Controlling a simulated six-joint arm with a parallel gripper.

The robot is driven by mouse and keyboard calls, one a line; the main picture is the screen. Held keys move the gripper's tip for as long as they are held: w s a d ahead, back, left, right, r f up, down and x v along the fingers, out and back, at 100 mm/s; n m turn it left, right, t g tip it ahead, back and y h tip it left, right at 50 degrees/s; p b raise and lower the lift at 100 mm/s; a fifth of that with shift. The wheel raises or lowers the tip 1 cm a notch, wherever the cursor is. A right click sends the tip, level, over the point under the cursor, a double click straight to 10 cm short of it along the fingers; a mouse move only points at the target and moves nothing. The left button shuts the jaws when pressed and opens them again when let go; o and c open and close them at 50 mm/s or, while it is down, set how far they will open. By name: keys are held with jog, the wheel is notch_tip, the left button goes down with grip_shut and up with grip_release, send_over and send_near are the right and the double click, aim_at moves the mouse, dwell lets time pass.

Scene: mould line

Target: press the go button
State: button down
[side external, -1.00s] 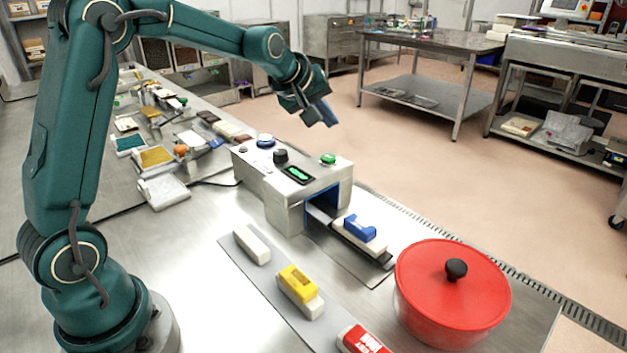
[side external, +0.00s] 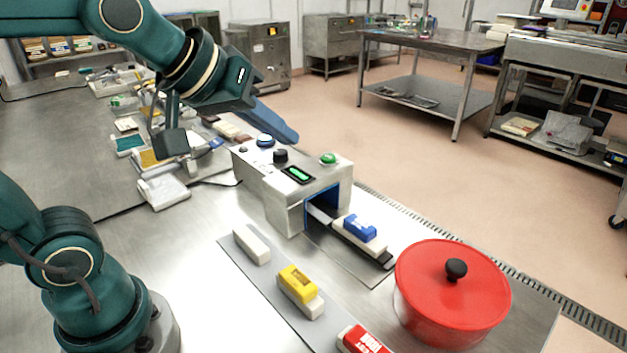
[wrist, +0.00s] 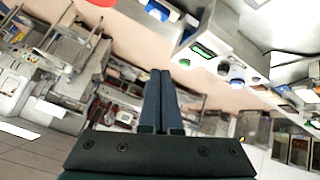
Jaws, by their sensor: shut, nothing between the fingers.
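The green button (side external: 328,158), which fits the go button though I see no label, sits on the right of the top of a grey metal machine (side external: 262,184). In the wrist view the green button (wrist: 184,62) shows just right of the fingertips. My gripper (side external: 291,137) is shut and empty, its blue fingers above and behind the machine's left part, apart from the green button. In the wrist view my gripper (wrist: 160,73) shows its fingers together. A black knob (side external: 281,156), a blue button (side external: 265,140) and a lit green display (side external: 298,174) share the top.
A blue-topped white block (side external: 360,228) lies on the track at the machine's opening. White (side external: 251,245), yellow (side external: 298,284) and red (side external: 361,341) blocks lie on a grey strip in front. A large red-lidded pot (side external: 435,279) stands at right. Small goods crowd the bench at left.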

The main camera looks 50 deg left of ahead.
jog(key=s+f+m+g, duration=0.3)
jog(key=s+f+m, duration=0.2)
jog(key=s+f, duration=0.3)
jog(key=s, duration=0.2)
jog(key=shift+s+d, duration=0.35)
